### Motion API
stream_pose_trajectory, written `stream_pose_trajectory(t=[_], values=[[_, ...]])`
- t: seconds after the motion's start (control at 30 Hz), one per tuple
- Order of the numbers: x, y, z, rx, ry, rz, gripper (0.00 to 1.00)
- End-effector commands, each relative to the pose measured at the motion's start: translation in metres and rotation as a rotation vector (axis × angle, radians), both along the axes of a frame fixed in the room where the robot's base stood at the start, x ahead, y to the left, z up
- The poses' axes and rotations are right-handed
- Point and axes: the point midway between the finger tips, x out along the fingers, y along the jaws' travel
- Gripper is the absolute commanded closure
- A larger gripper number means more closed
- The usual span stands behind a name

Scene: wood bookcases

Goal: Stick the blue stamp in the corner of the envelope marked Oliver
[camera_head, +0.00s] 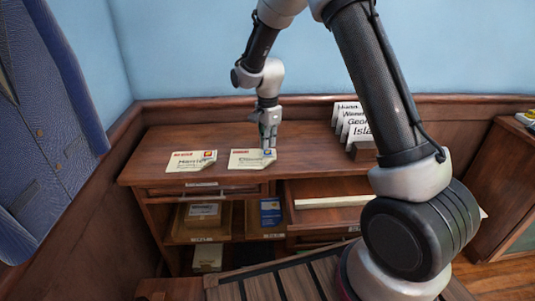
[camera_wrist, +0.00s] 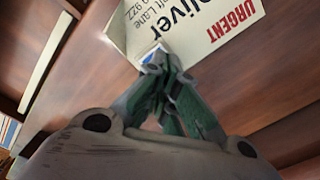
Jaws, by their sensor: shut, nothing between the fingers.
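The envelope marked Oliver (camera_head: 245,159) lies flat on the desk top, its writing and red URGENT mark also readable in the wrist view (camera_wrist: 190,30). A small blue stamp (camera_head: 268,153) shows at its upper right corner in the head view. In the wrist view a blue and white patch (camera_wrist: 148,56) shows at the envelope's corner, partly hidden by the fingertips. My gripper (camera_head: 268,143) is shut and empty, pointing down just over that corner. I cannot tell whether the fingertips (camera_wrist: 154,68) touch the stamp.
A second envelope (camera_head: 180,163) with a red mark and an orange stamp lies to the left. Name cards (camera_head: 352,120) stand in a holder at the right. An open drawer (camera_head: 330,190) juts out below. Boxes (camera_head: 202,213) sit on the shelves. The desk's middle is clear.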

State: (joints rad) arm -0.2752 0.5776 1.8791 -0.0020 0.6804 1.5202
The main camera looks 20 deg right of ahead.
Motion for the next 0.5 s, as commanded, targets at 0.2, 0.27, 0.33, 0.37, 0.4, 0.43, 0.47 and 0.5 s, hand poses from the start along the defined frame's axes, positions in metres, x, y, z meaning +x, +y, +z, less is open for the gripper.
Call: stream_pose_trajectory(t=[0.2,0.27,0.33,0.37,0.4,0.43,0.47,0.5], values=[[-0.0001,0.0000,-0.0010,0.000,0.000,0.000,1.00],[-0.0001,0.0000,-0.0023,0.000,0.001,0.000,1.00],[-0.0002,-0.0001,-0.0041,0.000,0.001,0.000,1.00],[-0.0002,-0.0001,-0.0049,0.000,0.001,0.000,1.00],[-0.0002,-0.0001,-0.0060,0.000,0.001,0.000,1.00],[-0.0002,-0.0001,-0.0068,0.000,0.001,0.000,1.00],[-0.0001,0.0000,-0.0076,0.000,0.001,0.000,1.00],[-0.0001,0.0000,-0.0086,0.000,0.001,0.000,1.00]])
